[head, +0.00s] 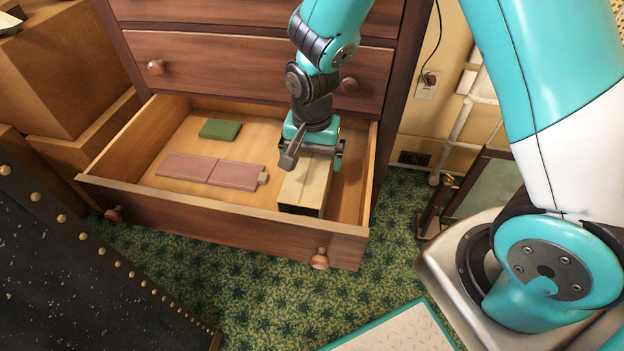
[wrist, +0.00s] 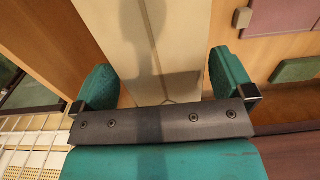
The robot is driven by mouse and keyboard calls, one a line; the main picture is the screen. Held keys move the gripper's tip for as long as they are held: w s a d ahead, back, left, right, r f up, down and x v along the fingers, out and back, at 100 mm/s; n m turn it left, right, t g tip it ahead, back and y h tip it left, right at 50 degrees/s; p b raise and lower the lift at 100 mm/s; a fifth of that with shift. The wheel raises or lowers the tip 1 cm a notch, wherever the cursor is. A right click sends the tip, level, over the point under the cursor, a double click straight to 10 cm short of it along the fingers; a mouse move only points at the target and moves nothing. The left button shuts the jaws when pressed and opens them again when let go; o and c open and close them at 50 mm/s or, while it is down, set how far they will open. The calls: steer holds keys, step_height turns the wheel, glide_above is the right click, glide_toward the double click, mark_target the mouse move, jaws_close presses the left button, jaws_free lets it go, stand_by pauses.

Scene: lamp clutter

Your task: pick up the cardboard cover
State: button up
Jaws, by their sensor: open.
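The cardboard cover (head: 304,188) is a long, pale beige, box-like piece with a dark open end toward the drawer front. It lies in the right part of the open drawer (head: 225,212). My gripper (head: 314,157) is over its far part, pointing down, with the jaws open. In the wrist view the open fingers of my gripper (wrist: 163,80) stand on either side of the cardboard cover (wrist: 120,30), and a seam runs along it. A shadow falls on the cover. I cannot tell whether the fingers touch it. Its far end is hidden by my gripper in the head view.
A flat pink item (head: 212,171) and a small green item (head: 220,129) lie left of the cover in the drawer. The drawer walls stand close on the right and front. Cardboard boxes (head: 65,65) stand at the left. Green patterned carpet (head: 265,290) lies in front.

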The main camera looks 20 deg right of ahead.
step_height(320, 180, down, 4)
steer(key=shift+f+b, duration=0.1)
steer(key=shift+b, duration=0.45)
steer(key=shift+c, duration=0.5)
steer(key=c, duration=0.6)
steer(key=shift+c, duration=0.2)
